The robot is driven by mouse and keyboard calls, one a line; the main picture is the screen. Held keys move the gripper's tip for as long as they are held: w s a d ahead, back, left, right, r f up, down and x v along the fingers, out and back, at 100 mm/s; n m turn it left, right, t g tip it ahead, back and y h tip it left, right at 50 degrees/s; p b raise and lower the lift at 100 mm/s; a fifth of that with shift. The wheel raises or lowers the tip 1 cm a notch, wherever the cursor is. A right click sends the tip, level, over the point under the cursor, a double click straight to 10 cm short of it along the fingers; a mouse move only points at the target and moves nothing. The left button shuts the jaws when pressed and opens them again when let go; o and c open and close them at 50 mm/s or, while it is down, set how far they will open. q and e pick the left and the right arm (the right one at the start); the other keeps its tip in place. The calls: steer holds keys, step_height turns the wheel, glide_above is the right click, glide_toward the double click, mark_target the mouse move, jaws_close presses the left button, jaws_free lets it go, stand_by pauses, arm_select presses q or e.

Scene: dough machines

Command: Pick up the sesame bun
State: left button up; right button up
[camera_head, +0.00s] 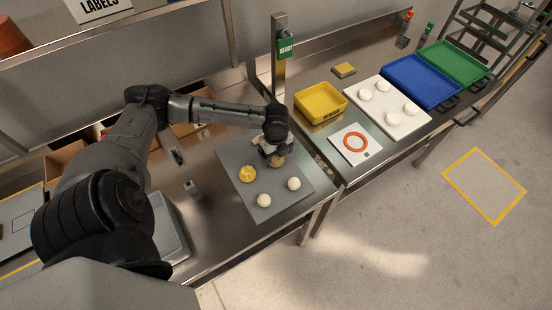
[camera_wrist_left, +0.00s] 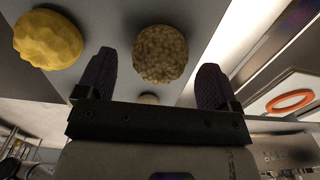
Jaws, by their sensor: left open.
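The sesame bun (camera_head: 277,161) is a round, speckled tan bun on the grey mat (camera_head: 239,158), partly hidden by my left gripper in the head view. In the left wrist view the sesame bun (camera_wrist_left: 160,54) lies ahead of and between the two dark fingers. My left gripper (camera_head: 272,153) is open and empty, over the bun's side of the mat; it also shows in the left wrist view (camera_wrist_left: 155,82). I cannot tell whether the fingers are level with the bun. My right gripper is not in view.
A yellow bumpy bun (camera_head: 247,174) and two white buns, one in front (camera_head: 264,200) and one to the right (camera_head: 294,184), share the mat. To the right are a yellow bin (camera_head: 320,101), a card with an orange ring (camera_head: 345,153) and a white tray (camera_head: 407,128).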

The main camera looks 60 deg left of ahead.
arm_select(q)
steer(key=shift+f, duration=0.95)
steer(key=shift+c, duration=0.4)
steer(key=c, duration=1)
steer(key=shift+o, duration=0.2)
steer(key=shift+r, duration=0.1)
